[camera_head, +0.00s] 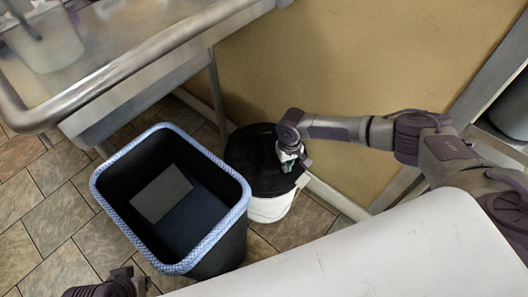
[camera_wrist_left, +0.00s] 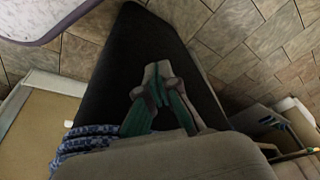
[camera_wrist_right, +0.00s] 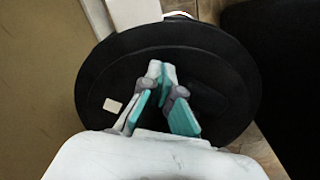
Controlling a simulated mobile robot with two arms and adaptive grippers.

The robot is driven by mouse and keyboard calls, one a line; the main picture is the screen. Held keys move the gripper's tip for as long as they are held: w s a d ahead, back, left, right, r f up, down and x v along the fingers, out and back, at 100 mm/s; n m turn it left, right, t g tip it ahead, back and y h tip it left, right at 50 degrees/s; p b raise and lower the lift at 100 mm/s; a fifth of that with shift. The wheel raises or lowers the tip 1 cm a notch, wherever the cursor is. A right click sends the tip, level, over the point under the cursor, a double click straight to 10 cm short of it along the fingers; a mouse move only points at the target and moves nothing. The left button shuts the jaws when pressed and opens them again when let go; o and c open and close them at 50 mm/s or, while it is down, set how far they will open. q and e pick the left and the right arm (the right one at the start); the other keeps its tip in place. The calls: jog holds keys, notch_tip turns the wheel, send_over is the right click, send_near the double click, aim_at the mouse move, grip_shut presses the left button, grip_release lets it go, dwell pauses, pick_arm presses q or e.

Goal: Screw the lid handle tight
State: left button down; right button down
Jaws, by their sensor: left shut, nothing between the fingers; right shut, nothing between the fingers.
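A white bucket (camera_head: 270,208) stands on the floor against the tan wall, with a round black lid (camera_head: 248,158) on top. The lid fills much of the right wrist view (camera_wrist_right: 110,75) and bears a small pale square. My right gripper (camera_head: 291,163) is over the lid, pointing down. Its fingertips (camera_wrist_right: 161,68) are together and hold nothing; I cannot tell whether they touch the lid. I cannot make out the lid handle for sure. My left gripper (camera_wrist_left: 157,72) is shut and empty; its arm shows only at the bottom left of the head view.
A black bin (camera_head: 215,260) with a blue patterned rim stands directly left of the bucket, with a grey flat piece (camera_head: 161,193) inside. A metal table (camera_head: 135,58) with a bucket on it is at upper left. Tiled floor (camera_head: 40,215) is free at the left.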

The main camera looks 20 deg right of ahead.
jog(key=shift+f, duration=0.15)
pick_arm(q)
jog(key=shift+r, duration=0.35)
pick_arm(e)
jog(key=shift+a, duration=0.1)
jog(key=shift+s+a, duration=0.1)
jog(key=shift+a, duration=0.05)
pick_arm(q)
jog(key=shift+p+x, duration=0.55)
jog(key=shift+x, duration=0.5)
pick_arm(e)
jog(key=shift+s+a, duration=0.1)
jog(key=shift+a, duration=0.2)
pick_arm(q)
jog(key=shift+w+d, duration=0.1)
jog(key=shift+w, duration=0.1)
